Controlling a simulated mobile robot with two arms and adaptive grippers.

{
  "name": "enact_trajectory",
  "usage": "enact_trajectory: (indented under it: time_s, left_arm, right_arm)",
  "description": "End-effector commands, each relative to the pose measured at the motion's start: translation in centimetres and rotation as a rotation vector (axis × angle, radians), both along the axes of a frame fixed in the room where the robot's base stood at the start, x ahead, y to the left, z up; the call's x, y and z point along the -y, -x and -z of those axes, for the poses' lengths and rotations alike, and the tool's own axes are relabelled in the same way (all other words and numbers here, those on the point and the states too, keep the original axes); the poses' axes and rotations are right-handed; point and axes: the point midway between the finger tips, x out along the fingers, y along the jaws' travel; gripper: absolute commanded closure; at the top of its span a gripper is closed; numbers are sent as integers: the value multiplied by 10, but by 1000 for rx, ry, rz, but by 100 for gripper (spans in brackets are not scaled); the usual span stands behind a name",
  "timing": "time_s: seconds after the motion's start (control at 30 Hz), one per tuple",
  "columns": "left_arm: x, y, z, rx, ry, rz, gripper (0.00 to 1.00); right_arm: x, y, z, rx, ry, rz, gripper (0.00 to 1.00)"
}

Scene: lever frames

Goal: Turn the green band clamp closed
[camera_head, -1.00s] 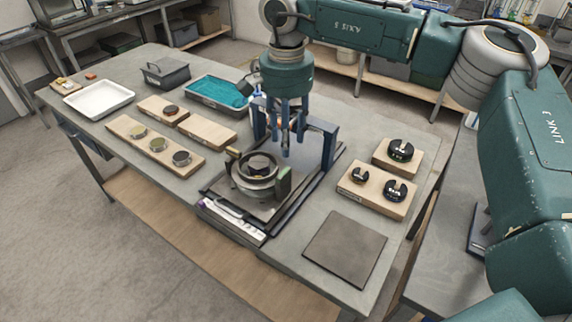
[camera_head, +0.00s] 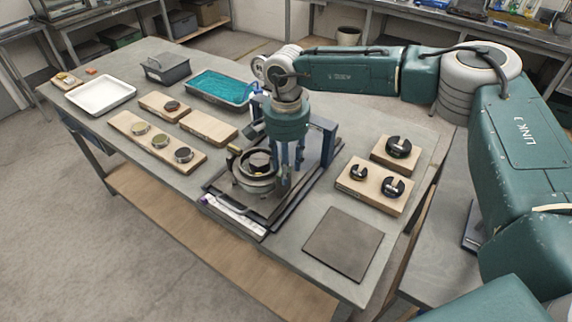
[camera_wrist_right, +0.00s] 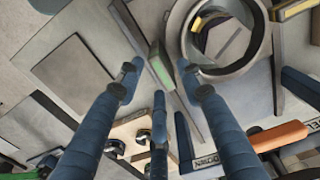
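The green band clamp (camera_wrist_right: 159,68) shows in the right wrist view as an upright block with a green face, beside the round ring fixture (camera_wrist_right: 222,38). In the head view the ring fixture (camera_head: 254,172) stands on a dark base plate, and my right gripper mostly hides the clamp. My right gripper (camera_head: 286,182) points down just right of the ring. In the wrist view its blue fingers (camera_wrist_right: 158,76) are spread, with the clamp beyond and between their tips. I cannot tell whether they touch it. My left gripper is not in view.
A dark blue frame (camera_head: 326,140) stands close behind and right of my gripper. Wooden blocks with black knobs (camera_head: 377,187) sit to the right. A grey mat (camera_head: 343,243) lies bare at the front right. Wooden boards (camera_head: 156,143) and trays are at the left.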

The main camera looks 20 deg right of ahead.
Motion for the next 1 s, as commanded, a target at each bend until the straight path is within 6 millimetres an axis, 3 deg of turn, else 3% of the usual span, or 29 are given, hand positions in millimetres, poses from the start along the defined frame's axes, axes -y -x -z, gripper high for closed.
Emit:
enact_trajectory:
  time_s: [0.03, 0.17, 0.57, 1.0]
  left_arm:
    - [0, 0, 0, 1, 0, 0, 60]
    - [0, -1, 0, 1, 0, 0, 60]
    - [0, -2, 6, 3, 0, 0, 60]
    - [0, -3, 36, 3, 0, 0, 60]
  right_arm:
    - [0, 0, 0, 0, 0, 0, 76]
    - [0, 0, 0, 0, 0, 0, 100]
    - [-1, 0, 1, 0, -1, 53, 100]
    - [-3, 0, 4, 0, -3, 392, 100]
